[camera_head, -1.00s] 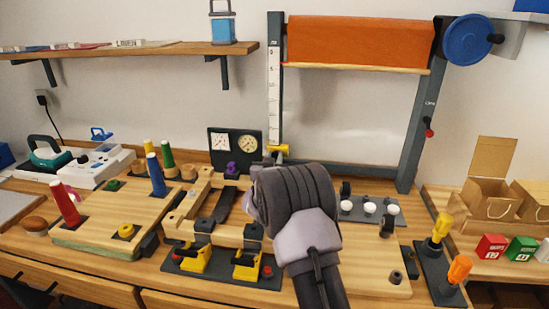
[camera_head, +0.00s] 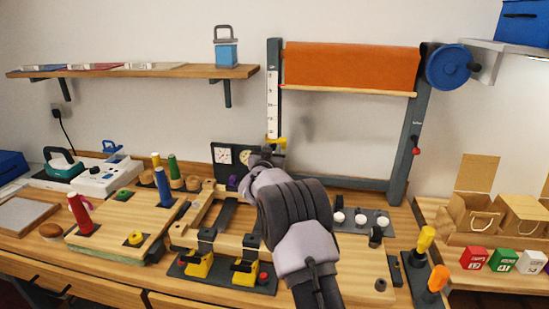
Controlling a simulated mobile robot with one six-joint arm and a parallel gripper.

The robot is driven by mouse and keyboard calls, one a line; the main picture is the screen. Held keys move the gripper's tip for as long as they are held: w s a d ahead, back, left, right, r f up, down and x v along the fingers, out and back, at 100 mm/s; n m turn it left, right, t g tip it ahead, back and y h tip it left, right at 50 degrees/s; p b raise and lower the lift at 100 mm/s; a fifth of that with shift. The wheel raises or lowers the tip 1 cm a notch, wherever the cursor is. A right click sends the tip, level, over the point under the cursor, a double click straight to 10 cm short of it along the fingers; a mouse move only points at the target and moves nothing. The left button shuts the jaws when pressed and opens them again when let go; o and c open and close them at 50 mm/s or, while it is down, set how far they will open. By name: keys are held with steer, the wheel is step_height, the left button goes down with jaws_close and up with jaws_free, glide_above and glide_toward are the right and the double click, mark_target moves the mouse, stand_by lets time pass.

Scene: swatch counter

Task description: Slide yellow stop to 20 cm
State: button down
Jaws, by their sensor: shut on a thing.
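The yellow stop (camera_head: 276,142) sits low on the white ruled scale (camera_head: 272,100), which runs up the left post of the dark frame. My gripper (camera_head: 267,152) is at the stop, just below and in front of it, shut on it; my wrist hides most of the fingers. The scale's numbers are too small to read. An orange cloth (camera_head: 350,66) hangs from the frame's top with a wooden bar along its lower edge.
A blue wheel (camera_head: 453,66) is at the frame's upper right. Colored spools (camera_head: 164,188) and yellow clamps (camera_head: 246,268) crowd the counter. The wall area below the cloth is clear.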

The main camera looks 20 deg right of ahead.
steer(key=shift+r, duration=0.5)
steer(key=c, duration=1.2)
jaws_free()
steer(key=shift+w+f, duration=0.1)
steer(key=shift+f, duration=0.05)
steer(key=p+v, duration=0.1)
steer(key=v, duration=1.6)
steer(key=shift+s+a+p, duration=0.15)
steer(key=shift+s+p, duration=0.1)
steer(key=shift+p, duration=0.1)
